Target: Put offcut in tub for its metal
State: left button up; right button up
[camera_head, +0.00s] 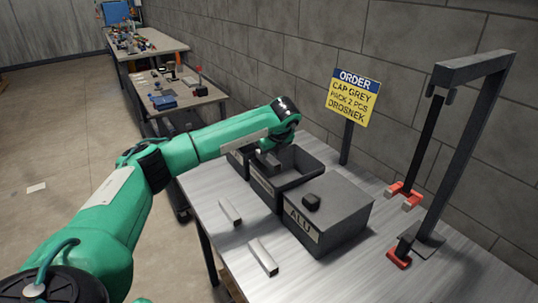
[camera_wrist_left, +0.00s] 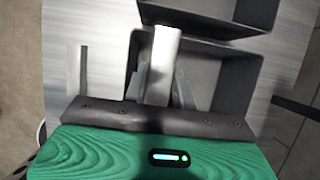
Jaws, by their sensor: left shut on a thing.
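My left gripper (camera_head: 268,160) is over the middle open grey tub (camera_head: 290,186). In the left wrist view my left gripper (camera_wrist_left: 162,88) is shut on a silvery metal offcut (camera_wrist_left: 164,52), with the tub's inside (camera_wrist_left: 222,82) behind it. I cannot tell how deep the offcut reaches. Two more bar-shaped offcuts lie on the table: one farther back (camera_head: 229,212), one nearer (camera_head: 262,257). The near tub (camera_head: 333,222), marked ALU, has a lid with a dark knob. A third tub (camera_head: 237,163) at the far end is partly hidden by my arm. My right gripper is out of view.
A yellow and blue order sign (camera_head: 353,98) stands behind the tubs. A dark stand (camera_head: 463,150) with red-tipped parts is at the right. The metal tabletop (camera_head: 335,275) is clear at the front. Other cluttered benches (camera_head: 180,92) stand far back left.

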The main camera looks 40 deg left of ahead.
pick_arm(q)
jog(key=o, duration=1.1)
jog(key=shift+c, duration=0.2)
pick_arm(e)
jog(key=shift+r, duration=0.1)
pick_arm(q)
jog(key=shift+r, duration=0.1)
jog(key=shift+r, duration=0.2)
jog(key=b+v, duration=0.1)
jog(key=v, duration=1.1)
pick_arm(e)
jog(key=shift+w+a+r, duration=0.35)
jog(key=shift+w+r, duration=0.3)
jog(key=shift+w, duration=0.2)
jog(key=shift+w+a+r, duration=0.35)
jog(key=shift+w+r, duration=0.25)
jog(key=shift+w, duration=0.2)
